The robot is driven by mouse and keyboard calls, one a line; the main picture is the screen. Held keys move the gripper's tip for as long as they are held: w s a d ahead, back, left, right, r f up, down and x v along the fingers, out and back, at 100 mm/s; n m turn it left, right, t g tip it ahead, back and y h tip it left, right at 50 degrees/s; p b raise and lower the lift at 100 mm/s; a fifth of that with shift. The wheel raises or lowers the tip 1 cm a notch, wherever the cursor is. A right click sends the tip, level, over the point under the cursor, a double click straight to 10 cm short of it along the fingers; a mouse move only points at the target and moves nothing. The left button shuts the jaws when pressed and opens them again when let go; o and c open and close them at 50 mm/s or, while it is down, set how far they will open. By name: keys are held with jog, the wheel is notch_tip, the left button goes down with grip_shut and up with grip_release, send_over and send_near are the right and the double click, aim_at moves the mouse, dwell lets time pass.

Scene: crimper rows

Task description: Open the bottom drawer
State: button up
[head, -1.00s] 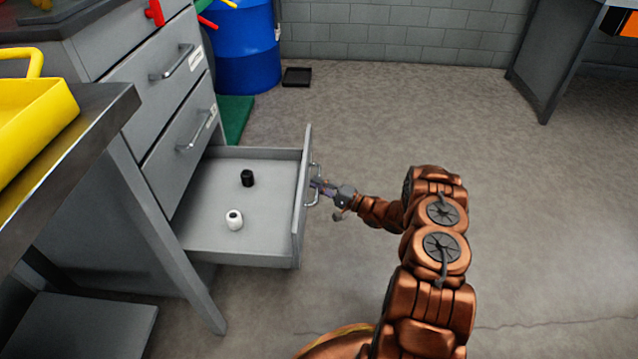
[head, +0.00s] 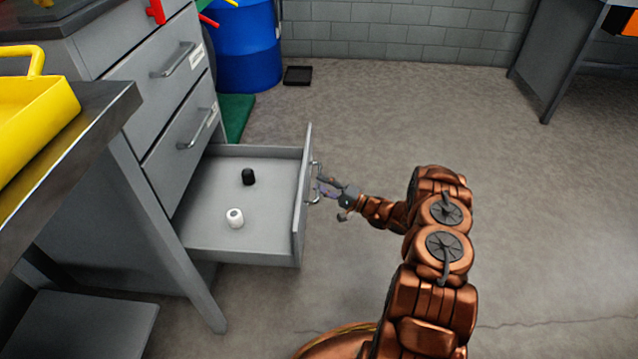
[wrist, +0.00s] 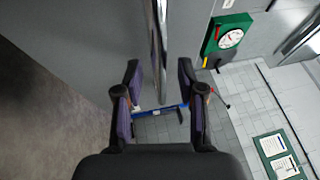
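The bottom drawer (head: 265,246) is pulled well out of the grey cabinet. A small black piece (head: 248,177) and a small white piece (head: 235,218) are in it. Its metal handle (head: 314,168) is on the drawer front. My gripper (head: 322,186) is at the handle's outer side. In the wrist view my gripper (wrist: 158,64) is open, its two purple-padded fingers apart. The handle (wrist: 158,45) appears as a bar in line with the gap between them. I cannot tell whether a finger touches it.
The two drawers above, the upper (head: 155,70) and middle (head: 185,130), are shut. A bench (head: 110,110) with a yellow bin (head: 35,110) stands at the left. A blue barrel (head: 247,50) and black tray (head: 298,75) are behind. Floor to the right is clear.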

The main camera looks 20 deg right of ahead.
jog(key=v, duration=1)
jog(key=shift+s+d, duration=0.15)
jog(key=shift+s, duration=0.15)
